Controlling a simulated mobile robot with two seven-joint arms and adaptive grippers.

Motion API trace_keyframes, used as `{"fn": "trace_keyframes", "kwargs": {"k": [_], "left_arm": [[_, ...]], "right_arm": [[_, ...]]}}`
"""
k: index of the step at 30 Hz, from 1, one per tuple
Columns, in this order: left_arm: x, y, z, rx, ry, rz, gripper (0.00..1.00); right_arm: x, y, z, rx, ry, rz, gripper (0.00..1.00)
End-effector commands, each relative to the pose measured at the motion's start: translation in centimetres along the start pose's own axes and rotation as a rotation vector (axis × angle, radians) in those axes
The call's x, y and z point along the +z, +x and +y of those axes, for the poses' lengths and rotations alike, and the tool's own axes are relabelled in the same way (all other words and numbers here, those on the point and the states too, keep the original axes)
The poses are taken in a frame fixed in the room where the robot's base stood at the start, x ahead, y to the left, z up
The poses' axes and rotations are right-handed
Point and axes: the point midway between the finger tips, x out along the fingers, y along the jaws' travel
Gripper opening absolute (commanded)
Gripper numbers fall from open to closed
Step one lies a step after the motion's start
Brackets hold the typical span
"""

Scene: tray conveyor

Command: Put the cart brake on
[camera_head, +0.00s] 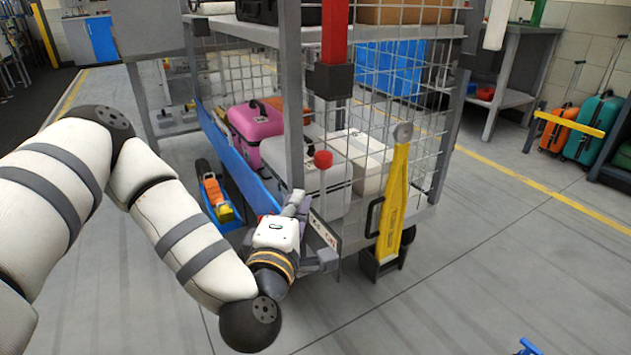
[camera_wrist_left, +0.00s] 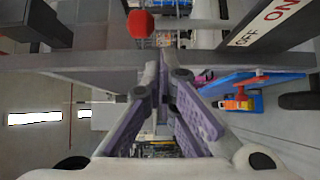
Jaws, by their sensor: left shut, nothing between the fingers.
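The wire-sided luggage cart (camera_head: 296,90) stands in front of me. A red knob (camera_head: 323,159) sits at its near corner, with a grey bar running below it; the knob also shows at the top of the left wrist view (camera_wrist_left: 140,24). An OFF/ON plate (camera_head: 324,232) is below the knob, and its lettering shows at the wrist view's upper right (camera_wrist_left: 265,25). My left gripper (camera_head: 308,228) is close beside the plate, below the knob and apart from it. Its purple-padded fingers (camera_wrist_left: 165,80) are shut and empty. My right gripper is not in view.
A yellow drawbar (camera_head: 393,205) stands upright on the cart's right end. A pink suitcase (camera_head: 256,120) and pale cases lie inside. A blue side panel (camera_head: 235,160) runs along the cart's left. Floor to the right is mostly open; coloured suitcases (camera_head: 592,127) stand beyond.

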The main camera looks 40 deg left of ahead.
Motion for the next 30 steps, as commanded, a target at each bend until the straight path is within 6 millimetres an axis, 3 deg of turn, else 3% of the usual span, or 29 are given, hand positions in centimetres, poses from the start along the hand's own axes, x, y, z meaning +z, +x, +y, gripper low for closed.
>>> {"fn": "trace_keyframes", "kwargs": {"k": [13, 24, 30], "left_arm": [[-0.1, 0.7, 0.1, 0.006, -0.003, 0.005, 0.00], [-0.1, 7.7, 0.1, 0.007, -0.003, 0.005, 0.00], [-0.1, 9.8, 0.1, 0.004, -0.002, 0.005, 0.00]], "right_arm": [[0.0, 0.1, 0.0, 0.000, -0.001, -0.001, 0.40], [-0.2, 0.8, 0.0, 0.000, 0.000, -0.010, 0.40], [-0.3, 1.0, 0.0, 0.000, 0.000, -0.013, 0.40]]}}
